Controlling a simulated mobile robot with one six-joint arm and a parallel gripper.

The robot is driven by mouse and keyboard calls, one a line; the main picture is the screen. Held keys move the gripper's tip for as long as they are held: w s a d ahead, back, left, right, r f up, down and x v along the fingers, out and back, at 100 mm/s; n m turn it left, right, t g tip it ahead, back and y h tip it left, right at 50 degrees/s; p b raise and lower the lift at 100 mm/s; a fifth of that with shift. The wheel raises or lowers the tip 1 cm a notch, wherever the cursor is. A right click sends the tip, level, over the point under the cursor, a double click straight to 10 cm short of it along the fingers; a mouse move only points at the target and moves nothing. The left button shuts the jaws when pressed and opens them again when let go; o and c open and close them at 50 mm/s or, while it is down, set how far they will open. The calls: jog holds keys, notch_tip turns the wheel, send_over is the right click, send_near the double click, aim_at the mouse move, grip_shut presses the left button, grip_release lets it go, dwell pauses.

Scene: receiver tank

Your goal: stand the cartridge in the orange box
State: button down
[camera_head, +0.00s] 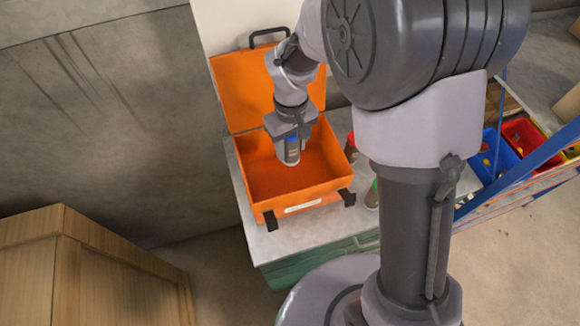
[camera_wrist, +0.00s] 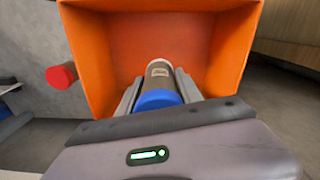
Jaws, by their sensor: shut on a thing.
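The orange box (camera_head: 262,205) stands open on a grey-topped bench, its lid (camera_head: 240,88) tipped up at the back. My gripper (camera_head: 291,146) is above and partly inside the box opening, pointing down. It is shut on the cartridge (camera_head: 292,152), a grey-brown cylinder with a blue cap and a pale label. In the wrist view the cartridge (camera_wrist: 159,85) sits between the two fingers, blue end towards the camera, with the box's orange walls (camera_wrist: 85,60) around it. The cartridge looks roughly upright. Whether its lower end touches the box floor cannot be told.
A red-capped item (camera_head: 350,148) and a green-capped item (camera_head: 372,195) stand just right of the box; the red cap also shows in the wrist view (camera_wrist: 61,76). A blue bin (camera_head: 498,155) and a red bin (camera_head: 524,138) are farther right. A wooden crate (camera_head: 85,270) is at left.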

jog(key=f+b, duration=0.1)
jog(key=f, duration=0.6)
jog(key=f+b, duration=0.1)
jog(key=f, duration=0.3)
jog(key=shift+s+b, duration=0.25)
jog(key=shift+b, duration=0.05)
jog(key=shift+w, duration=0.1)
jog(key=shift+f, duration=0.15)
jog(key=c, duration=0.8)
grip_release()
jog(key=shift+r, duration=0.2)
